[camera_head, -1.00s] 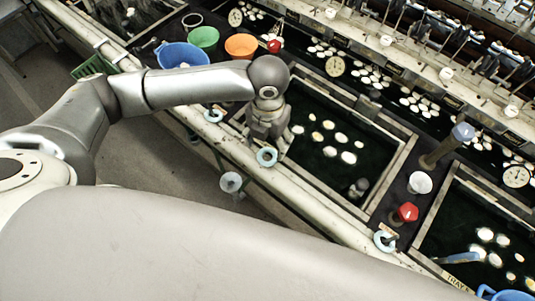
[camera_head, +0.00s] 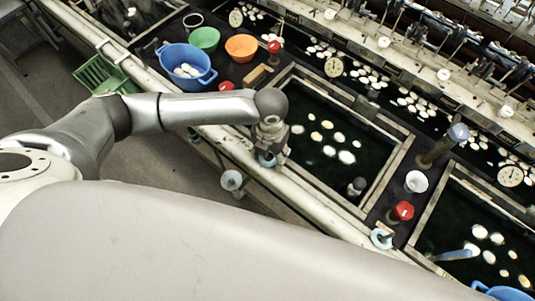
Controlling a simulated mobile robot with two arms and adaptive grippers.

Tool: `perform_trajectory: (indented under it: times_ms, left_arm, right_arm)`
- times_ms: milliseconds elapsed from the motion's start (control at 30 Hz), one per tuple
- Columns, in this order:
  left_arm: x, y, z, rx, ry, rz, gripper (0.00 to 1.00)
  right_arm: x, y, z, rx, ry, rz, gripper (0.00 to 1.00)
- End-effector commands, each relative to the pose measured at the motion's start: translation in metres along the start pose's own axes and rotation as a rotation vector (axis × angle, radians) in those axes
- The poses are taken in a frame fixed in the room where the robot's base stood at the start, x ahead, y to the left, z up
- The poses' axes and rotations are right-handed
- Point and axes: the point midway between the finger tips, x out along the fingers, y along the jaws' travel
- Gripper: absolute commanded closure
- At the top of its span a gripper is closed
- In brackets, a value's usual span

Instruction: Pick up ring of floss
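A pale blue ring of floss (camera_head: 267,160) lies on the light front ledge of the middle basin, partly hidden by my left gripper (camera_head: 268,155). The gripper points down right at this ring, and its fingertips overlap it in the picture. I cannot tell whether the fingers touch the ring or how far apart they are. Another pale ring (camera_head: 381,239) lies on the ledge further right, below a red-topped knob. My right gripper is not in view.
The middle basin holds dark water with several whitish cocoons (camera_head: 346,157). A blue tub (camera_head: 185,70), a green bowl (camera_head: 205,39) and an orange bowl (camera_head: 241,47) stand at the upper left. A red knob (camera_head: 403,210) and white cup (camera_head: 416,181) stand between basins.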

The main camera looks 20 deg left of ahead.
Motion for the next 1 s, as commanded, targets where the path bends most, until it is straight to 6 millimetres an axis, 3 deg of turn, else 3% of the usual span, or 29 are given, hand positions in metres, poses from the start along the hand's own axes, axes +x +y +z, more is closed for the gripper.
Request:
perform_trajectory:
  times_ms: [433,633,733,1000]
  left_arm:
    - [-0.001,0.0,0.0,-0.001,-0.001,0.0,0.6]
    - [-0.012,0.0,0.001,0.0,-0.003,-0.001,0.6]
    - [-0.028,0.0,0.003,0.0,-0.007,-0.003,0.6]
    - [-0.093,0.052,-0.025,-0.004,-0.005,0.004,0.6]
  right_arm:
    - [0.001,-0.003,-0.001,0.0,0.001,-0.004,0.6]
    - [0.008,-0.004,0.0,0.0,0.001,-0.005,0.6]
    - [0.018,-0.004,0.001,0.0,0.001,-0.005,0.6]
    - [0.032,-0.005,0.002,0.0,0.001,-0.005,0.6]
